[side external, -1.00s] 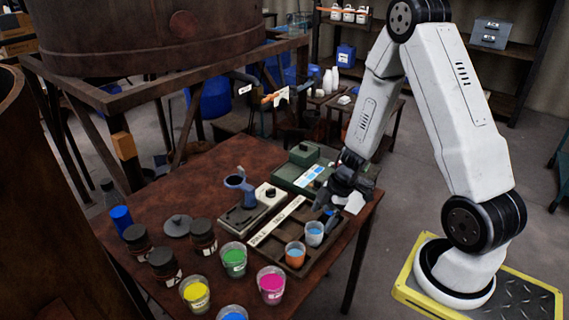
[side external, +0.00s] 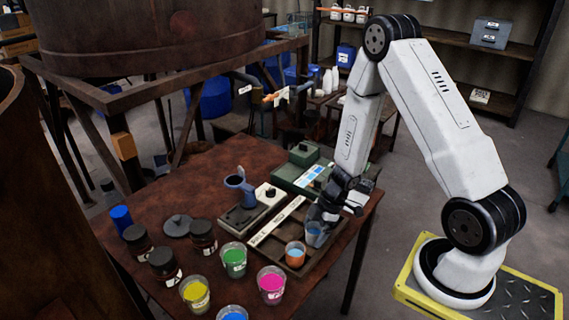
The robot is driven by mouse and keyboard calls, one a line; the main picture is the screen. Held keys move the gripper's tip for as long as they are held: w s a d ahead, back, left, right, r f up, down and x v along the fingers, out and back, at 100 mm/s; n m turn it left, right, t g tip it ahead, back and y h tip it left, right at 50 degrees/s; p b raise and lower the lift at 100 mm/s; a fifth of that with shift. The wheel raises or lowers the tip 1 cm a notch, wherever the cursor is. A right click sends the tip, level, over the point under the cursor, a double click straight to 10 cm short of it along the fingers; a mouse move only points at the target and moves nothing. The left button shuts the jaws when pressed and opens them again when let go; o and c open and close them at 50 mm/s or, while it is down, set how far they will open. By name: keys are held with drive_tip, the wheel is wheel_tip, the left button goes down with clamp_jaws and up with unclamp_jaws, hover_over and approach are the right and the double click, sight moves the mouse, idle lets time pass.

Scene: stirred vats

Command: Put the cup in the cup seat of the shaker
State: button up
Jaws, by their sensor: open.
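The shaker (side external: 240,219) stands mid-table, with a blue-grey ring-shaped cup seat (side external: 233,181) raised on its back left; no cup shows in the seat. A clear cup with light blue contents (side external: 314,239) stands in the dark tray (side external: 325,257), right of the shaker. My gripper (side external: 318,226) is open and low over the light blue cup. Its dark fingers hide the cup's upper part; I cannot tell whether they touch it.
Cups of green (side external: 233,261), yellow (side external: 196,295), pink (side external: 270,286) and blue (side external: 232,314) stand along the table front. Dark jars (side external: 164,264) and a blue cylinder (side external: 121,218) are at left. A green device (side external: 297,177) sits behind the tray. The table's back left is clear.

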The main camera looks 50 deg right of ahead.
idle(0.4)
drive_tip(key=c, duration=1.3)
drive_tip(key=shift+c, duration=0.2)
drive_tip(key=shift+r, duration=0.15)
wheel_tip(320, 180, up, 18)
idle(0.6)
